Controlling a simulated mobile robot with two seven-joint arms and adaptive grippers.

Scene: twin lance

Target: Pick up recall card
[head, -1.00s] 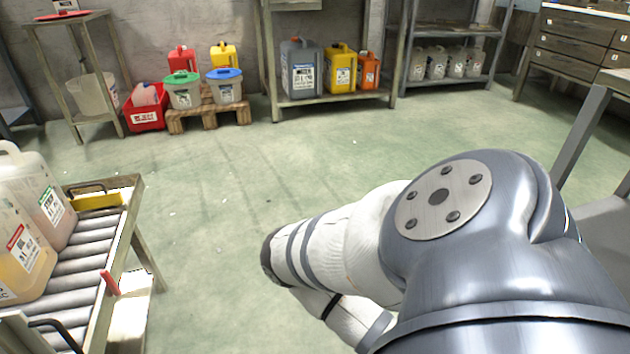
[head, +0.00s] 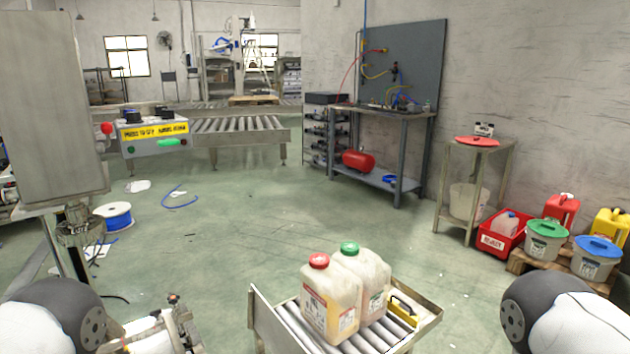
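I cannot pick out a recall card for certain. A small black-and-white card-like item (head: 484,129) stands by a red flat piece (head: 477,141) on top of a narrow metal stand (head: 474,165) at the right; its print is too small to read. Parts of my two arms show at the bottom left and bottom right corners.
A roller conveyor (head: 288,324) with a red-capped jug (head: 327,300) and a green-capped jug (head: 367,275) is close in front. A red bin (head: 498,242) and a pallet with containers stand right of the stand. A workbench (head: 385,112) is behind.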

